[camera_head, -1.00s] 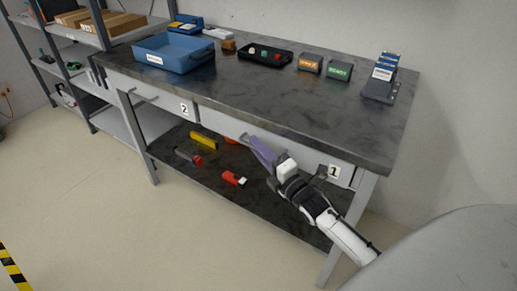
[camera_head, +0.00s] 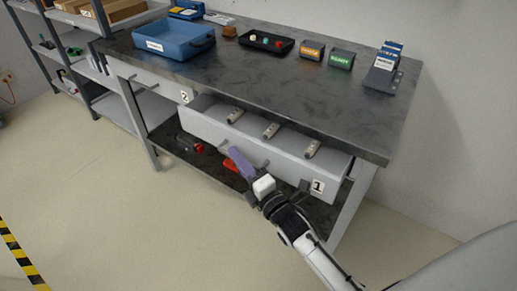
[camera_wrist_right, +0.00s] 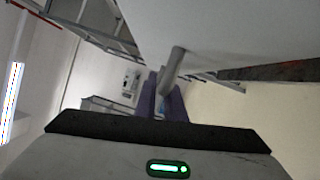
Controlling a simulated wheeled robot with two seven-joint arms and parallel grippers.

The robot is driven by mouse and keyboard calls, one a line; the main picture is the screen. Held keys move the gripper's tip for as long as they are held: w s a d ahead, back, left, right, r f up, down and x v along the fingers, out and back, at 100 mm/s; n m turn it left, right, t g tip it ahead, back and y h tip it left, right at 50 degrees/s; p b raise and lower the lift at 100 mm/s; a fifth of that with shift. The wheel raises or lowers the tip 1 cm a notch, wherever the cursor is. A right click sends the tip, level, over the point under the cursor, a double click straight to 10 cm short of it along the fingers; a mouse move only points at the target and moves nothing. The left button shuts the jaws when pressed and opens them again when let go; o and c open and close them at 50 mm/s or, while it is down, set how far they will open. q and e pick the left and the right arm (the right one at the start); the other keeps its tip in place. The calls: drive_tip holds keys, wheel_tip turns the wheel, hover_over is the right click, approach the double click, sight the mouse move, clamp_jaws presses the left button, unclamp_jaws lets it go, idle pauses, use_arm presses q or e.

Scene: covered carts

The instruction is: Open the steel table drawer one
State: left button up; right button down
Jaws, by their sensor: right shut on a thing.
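The steel table (camera_head: 290,85) has a dark top and two drawers. Drawer one (camera_head: 285,160), labelled 1 at its right end, is pulled out, and several small grey items (camera_head: 270,130) lie inside. My right gripper (camera_head: 243,165), with purple fingers, is at the front of drawer one. In the right wrist view its purple fingers (camera_wrist_right: 160,105) are shut on a grey bar handle (camera_wrist_right: 174,68). The handle is mostly hidden by the fingers in the head view. Drawer two (camera_head: 150,82), labelled 2, is shut on the left. My left gripper is not in view.
A blue bin (camera_head: 174,42), a black tray (camera_head: 266,42) and small labelled boxes (camera_head: 341,59) stand on the tabletop. A lower shelf (camera_head: 165,133) under the drawers holds red and dark items. The floor (camera_head: 130,220) in front is clear.

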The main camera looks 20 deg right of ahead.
drive_tip(key=c, duration=1.8)
unclamp_jaws()
drive_tip(key=shift+c, duration=0.2)
drive_tip(key=shift+s+d, duration=0.1)
drive_tip(key=s+d, duration=0.1)
drive_tip(key=s, duration=0.9)
drive_tip(key=shift+d+f, duration=0.35)
drive_tip(key=shift+f, duration=0.1)
